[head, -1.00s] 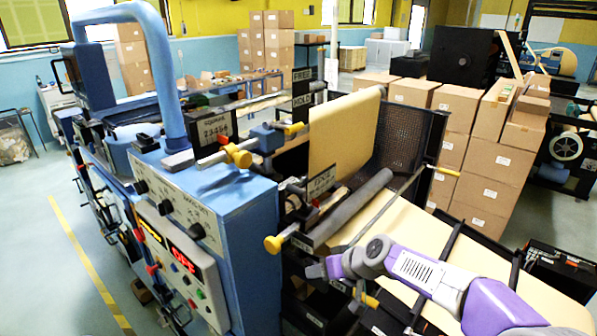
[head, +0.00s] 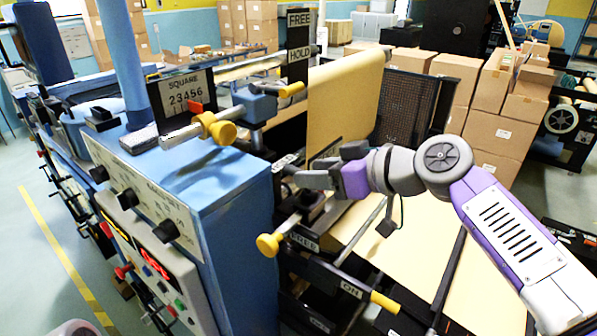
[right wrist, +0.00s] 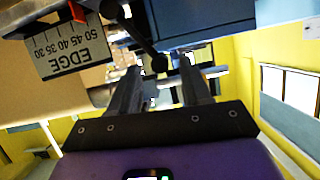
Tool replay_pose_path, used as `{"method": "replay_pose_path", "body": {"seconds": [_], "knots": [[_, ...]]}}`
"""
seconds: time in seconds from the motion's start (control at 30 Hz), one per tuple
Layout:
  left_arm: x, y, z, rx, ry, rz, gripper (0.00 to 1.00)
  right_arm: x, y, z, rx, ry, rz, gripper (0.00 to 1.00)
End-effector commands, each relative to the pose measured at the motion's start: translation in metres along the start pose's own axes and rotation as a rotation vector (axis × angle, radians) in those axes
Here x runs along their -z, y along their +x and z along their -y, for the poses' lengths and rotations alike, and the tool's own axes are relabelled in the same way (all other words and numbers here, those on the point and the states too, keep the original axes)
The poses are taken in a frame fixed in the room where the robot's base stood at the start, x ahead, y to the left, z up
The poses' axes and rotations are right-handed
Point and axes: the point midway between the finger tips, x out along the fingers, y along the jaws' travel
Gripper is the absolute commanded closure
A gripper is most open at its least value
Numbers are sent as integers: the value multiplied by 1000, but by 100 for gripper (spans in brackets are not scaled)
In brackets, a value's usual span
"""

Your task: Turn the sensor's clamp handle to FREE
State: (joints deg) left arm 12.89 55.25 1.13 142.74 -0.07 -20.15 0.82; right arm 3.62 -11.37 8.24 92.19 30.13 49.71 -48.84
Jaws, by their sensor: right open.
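The FREE plate (head: 299,18) stands above the HOLD plate (head: 299,55) on a dark post. Just below HOLD, a yellow-tipped handle (head: 292,89) sticks out from a blue block (head: 255,103) on the rail. My right gripper (head: 312,165) is open, lower and right of that handle and apart from it, beside the paper sheet. In the right wrist view, a dark lever with a round end (right wrist: 158,62) shows between the open fingers (right wrist: 160,80); I cannot tell whether it touches them. An EDGE scale (right wrist: 75,42) is at upper left. My left gripper is out of view.
The blue cabinet (head: 215,195) stands left of the gripper. A yellow knob (head: 216,128) sits by the SQUARE plate (head: 182,95). Lower yellow knobs (head: 268,245) stick out in front. The upright kraft sheet (head: 340,100) stands behind the gripper. Cartons (head: 497,125) are stacked behind.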

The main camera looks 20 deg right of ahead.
Motion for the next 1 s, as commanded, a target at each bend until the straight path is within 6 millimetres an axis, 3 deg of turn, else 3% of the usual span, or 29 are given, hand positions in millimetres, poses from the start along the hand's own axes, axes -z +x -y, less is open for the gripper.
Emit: {"method": "replay_pose_path", "body": {"seconds": [0.1, 0.3, 0.6, 0.9, 1.0], "knots": [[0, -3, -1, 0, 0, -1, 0, 0, 20, 0, 2, 1, 3, 52], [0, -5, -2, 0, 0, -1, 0, 0, 39, 0, 1, 1, 2, 52], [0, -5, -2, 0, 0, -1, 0, 0, 42, 0, 0, 1, 1, 52], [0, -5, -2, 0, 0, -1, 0, 0, 42, 0, 0, 1, 1, 97], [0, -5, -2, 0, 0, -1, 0, -1, 42, 0, 1, 2, 2, 100]]}}
